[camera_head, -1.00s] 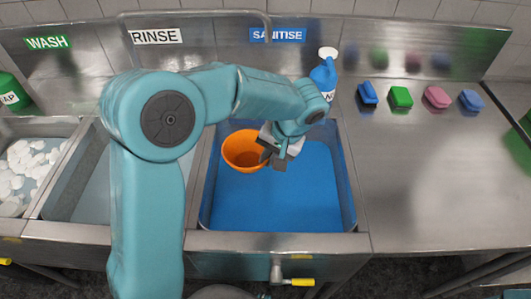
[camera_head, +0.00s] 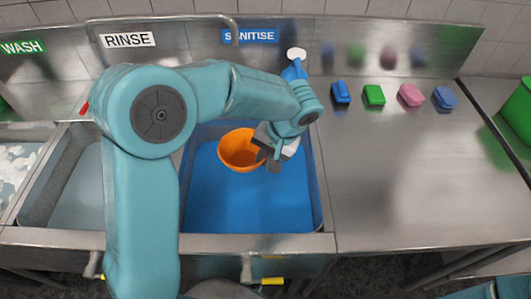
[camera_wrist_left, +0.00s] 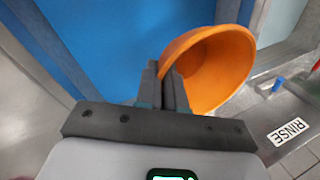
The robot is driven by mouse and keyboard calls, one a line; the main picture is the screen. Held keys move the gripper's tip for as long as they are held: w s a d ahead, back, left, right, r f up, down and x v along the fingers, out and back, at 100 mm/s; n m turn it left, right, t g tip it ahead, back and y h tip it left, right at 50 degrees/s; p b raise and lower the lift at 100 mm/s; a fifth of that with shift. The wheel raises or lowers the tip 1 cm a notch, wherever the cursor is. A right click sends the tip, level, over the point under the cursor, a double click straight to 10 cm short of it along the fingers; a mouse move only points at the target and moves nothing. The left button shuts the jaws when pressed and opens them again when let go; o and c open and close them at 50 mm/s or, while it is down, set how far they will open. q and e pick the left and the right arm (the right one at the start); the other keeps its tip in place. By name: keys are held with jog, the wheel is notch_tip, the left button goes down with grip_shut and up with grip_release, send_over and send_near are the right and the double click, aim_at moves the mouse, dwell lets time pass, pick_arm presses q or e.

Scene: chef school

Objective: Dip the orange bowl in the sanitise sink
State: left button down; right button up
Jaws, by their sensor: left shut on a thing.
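The orange bowl (camera_head: 236,157) is over the blue-filled sink (camera_head: 255,244) under the blue SANITISE sign (camera_head: 250,36). It lies in the rear half of that sink's opening, apart from the walls in the picture. My left gripper (camera_head: 270,156) is shut on the bowl's right rim. In the left wrist view the two fingers (camera_wrist_left: 163,80) pinch the rim of the tilted bowl (camera_wrist_left: 222,72), with blue liquid behind. I cannot tell whether the bowl's underside touches the liquid. My right gripper is not in view.
The rinse sink (camera_head: 72,190) lies to the left, partly behind my arm, and a sink with white foam (camera_head: 15,165) is further left. A blue spray bottle (camera_head: 295,68) stands behind my gripper. Several coloured sponges (camera_head: 374,95) line the back right; the steel counter (camera_head: 400,180) is otherwise clear.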

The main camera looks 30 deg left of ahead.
pick_arm(q)
notch_tip(320, 180, down, 28)
jog(key=b, duration=2.3)
jog(key=shift+f, duration=0.15)
jog(key=shift+f, duration=0.15)
jog(key=shift+f+b, duration=0.55)
jog(key=shift+b, duration=0.15)
jog(key=shift+r, duration=0.15)
jog(key=shift+a, duration=0.15)
jog(key=shift+s+a, duration=0.25)
jog(key=shift+a, duration=0.1)
